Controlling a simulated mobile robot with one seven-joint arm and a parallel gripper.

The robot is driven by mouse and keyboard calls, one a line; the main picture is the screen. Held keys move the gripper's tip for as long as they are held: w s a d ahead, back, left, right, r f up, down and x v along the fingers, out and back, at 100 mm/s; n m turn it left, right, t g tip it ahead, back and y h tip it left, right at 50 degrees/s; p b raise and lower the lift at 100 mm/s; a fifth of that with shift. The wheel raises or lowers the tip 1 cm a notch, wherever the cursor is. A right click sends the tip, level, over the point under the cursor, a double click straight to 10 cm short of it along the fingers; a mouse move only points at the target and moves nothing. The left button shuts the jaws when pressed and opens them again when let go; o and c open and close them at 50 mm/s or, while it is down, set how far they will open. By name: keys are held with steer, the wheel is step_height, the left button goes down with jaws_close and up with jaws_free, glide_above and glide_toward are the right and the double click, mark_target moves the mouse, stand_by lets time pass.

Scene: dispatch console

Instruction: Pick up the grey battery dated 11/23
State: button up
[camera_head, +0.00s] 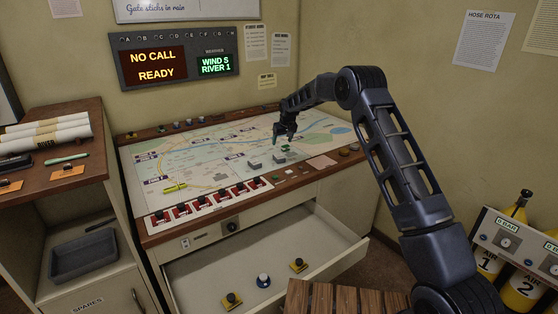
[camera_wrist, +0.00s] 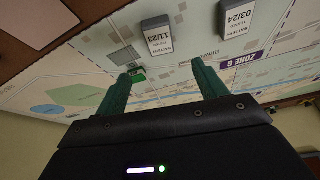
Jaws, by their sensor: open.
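The grey battery dated 11/23 (camera_wrist: 157,36) stands on the map table, its label upside down in the wrist view, ahead of my fingertips and slightly left of their middle. In the head view it appears to be the right one of two grey blocks (camera_head: 279,158). The other grey battery, dated 03/24 (camera_wrist: 237,18), is to its right in the wrist view and on the left in the head view (camera_head: 254,163). My gripper (camera_wrist: 161,70) is open and empty, above the map behind the batteries; it also shows in the head view (camera_head: 284,136).
Below, an open drawer (camera_head: 330,247) holds several small knobs. A side cabinet (camera_head: 75,115) stands left, yellow air cylinders (camera_head: 522,290) right.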

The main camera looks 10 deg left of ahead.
glide_above(279, 156)
steer(key=s+d, duration=0.1)
steer(key=s, duration=0.1)
steer(key=f, duration=0.5)
steer(key=shift+w+f, duration=0.25)
steer(key=x, duration=0.4)
steer(key=shift+s+d+f, duration=0.2)
steer(key=shift+s+f, duration=0.05)
steer(key=shift+f, duration=0.05)
steer(key=shift+w+a+f, duration=0.1)
steer(key=shift+w+f, duration=0.05)
steer(key=shift+f, duration=0.25)
steer(key=c, duration=1.2)
